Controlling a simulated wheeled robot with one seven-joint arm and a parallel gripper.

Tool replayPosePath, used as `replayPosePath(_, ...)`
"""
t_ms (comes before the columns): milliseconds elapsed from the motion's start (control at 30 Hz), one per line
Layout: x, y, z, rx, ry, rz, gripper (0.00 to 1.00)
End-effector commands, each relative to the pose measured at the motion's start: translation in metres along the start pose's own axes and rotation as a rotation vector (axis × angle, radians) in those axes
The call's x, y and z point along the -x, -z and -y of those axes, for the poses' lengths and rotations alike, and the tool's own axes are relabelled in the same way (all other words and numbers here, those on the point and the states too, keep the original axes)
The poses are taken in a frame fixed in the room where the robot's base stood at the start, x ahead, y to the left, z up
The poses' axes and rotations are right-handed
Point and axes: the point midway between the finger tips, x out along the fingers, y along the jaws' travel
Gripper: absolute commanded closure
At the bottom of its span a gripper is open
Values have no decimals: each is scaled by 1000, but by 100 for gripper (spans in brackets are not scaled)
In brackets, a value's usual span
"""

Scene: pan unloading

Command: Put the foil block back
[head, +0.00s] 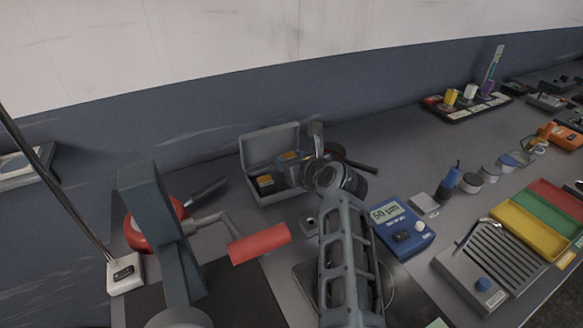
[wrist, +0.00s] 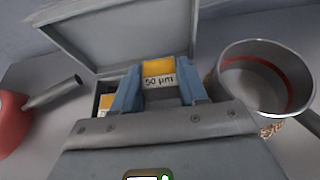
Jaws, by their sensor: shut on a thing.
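My gripper (head: 303,160) is shut on a foil block (wrist: 158,72) with a yellow top and a "50 µm" label. In the wrist view the block sits between the two blue fingers (wrist: 158,84). A grey case (wrist: 115,38) with its lid raised is behind and below the fingers. Another yellow-topped block (wrist: 106,102) is in the case at the left; it also shows in the head view (head: 265,181). The held block is over the right part of the case (head: 268,150). My gripper hides that part, so I cannot tell whether the block touches it.
A pan (wrist: 234,78) with a red band inside stands close on the right. A red-handled crank (head: 260,243) is at the front left. A blue meter (head: 402,228) and a slotted grey tray (head: 487,262) are to the right.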

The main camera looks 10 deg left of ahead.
Motion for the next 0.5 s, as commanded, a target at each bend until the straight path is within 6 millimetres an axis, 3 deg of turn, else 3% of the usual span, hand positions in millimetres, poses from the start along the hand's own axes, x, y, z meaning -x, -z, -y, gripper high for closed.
replayPosePath(133,-8,20,0,-1,-1,-3,90)
replayPosePath(500,-10,24,0,0,0,0,90)
